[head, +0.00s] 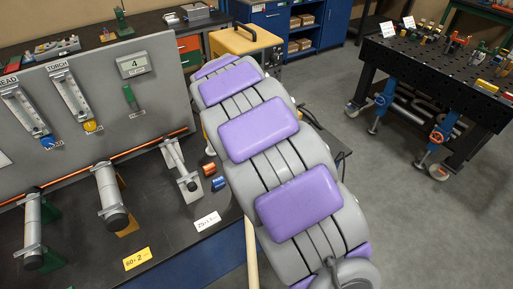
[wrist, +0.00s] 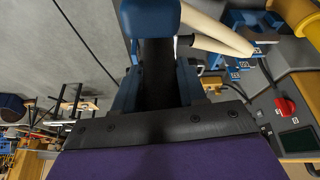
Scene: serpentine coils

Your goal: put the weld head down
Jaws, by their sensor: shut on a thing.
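In the wrist view, my gripper (wrist: 157,95) reaches up the picture from a black band and a purple cover. Its blue fingers stand on both sides of a dark piece. It is shut on the weld head (wrist: 150,18), which shows as a blue block with a dark part below it. Much of the weld head is hidden by the fingers. In the head view, my grey and purple arm fills the middle and hides the gripper and the weld head.
In the head view, a dark bench (head: 165,225) with clamped tubes stands left, under a grey panel (head: 100,95). A yellow case (head: 232,42) is behind my arm. A perforated table (head: 440,80) stands right, with clear floor before it. The wrist view shows a red knob (wrist: 285,106).

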